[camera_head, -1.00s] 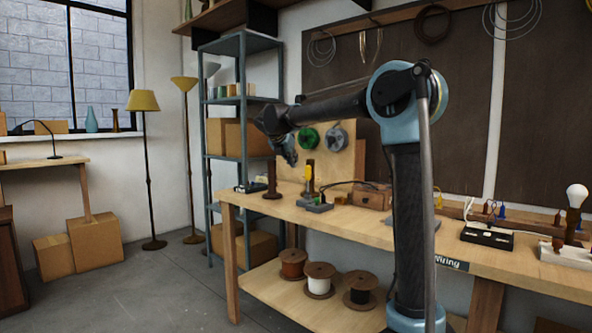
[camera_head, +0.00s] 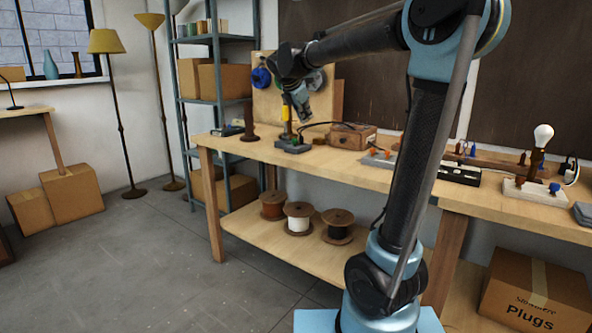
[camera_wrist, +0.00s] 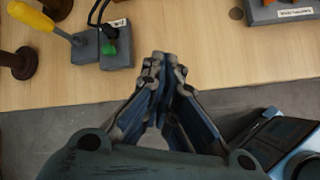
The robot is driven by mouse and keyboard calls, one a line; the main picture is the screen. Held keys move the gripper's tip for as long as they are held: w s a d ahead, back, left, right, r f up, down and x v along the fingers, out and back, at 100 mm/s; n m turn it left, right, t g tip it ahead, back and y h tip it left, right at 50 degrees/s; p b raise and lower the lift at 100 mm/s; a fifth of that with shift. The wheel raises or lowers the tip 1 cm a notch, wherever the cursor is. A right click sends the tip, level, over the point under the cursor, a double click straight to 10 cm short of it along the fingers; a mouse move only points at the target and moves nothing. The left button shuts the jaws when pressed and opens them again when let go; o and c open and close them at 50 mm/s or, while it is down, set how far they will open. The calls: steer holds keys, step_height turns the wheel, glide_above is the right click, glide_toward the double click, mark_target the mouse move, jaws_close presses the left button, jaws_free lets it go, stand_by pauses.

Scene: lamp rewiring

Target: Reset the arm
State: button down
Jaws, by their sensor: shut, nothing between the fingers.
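My gripper (camera_head: 304,114) hangs from my arm above the left part of the wooden workbench (camera_head: 330,166). In the wrist view my gripper (camera_wrist: 166,58) points toward the bench's front edge, with its fingertips together and nothing between them. A grey block (camera_wrist: 115,50) with a green part and a dark cable lies on the bench ahead of the fingertips, apart from them. Beside it a yellow-handled tool (camera_wrist: 38,18) stands on another grey block. My upper arm reaches leftward from the shoulder at the right of the head view.
A brown box (camera_head: 351,137) and a bulb on a white base (camera_head: 520,190) stand on the bench. Several spools, one white (camera_head: 298,222), sit on the lower shelf. A cardboard box (camera_head: 535,290) is under the bench at right.

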steer(key=s+d+f+m+g+y, duration=0.1)
steer(key=s+d+f+m, duration=0.55)
steer(key=s, duration=0.25)
steer(key=s+d+f+m+g, duration=0.2)
steer(key=s+d+f+m, duration=0.4)
steer(key=s, duration=0.4)
steer(key=s+d+f+m+g+y, duration=0.1)
steer(key=s+d+f+m+y, duration=0.1)
steer(key=s+f+m, duration=0.9)
steer(key=s+d+f, duration=0.1)
steer(key=s+f, duration=0.6)
steer(key=s, duration=0.1)
steer(key=shift+d+f+g+y, duration=0.15)
steer(key=shift+d+g+y, duration=0.15)
steer(key=shift+d+y, duration=0.1)
steer(key=shift+m, duration=0.25)
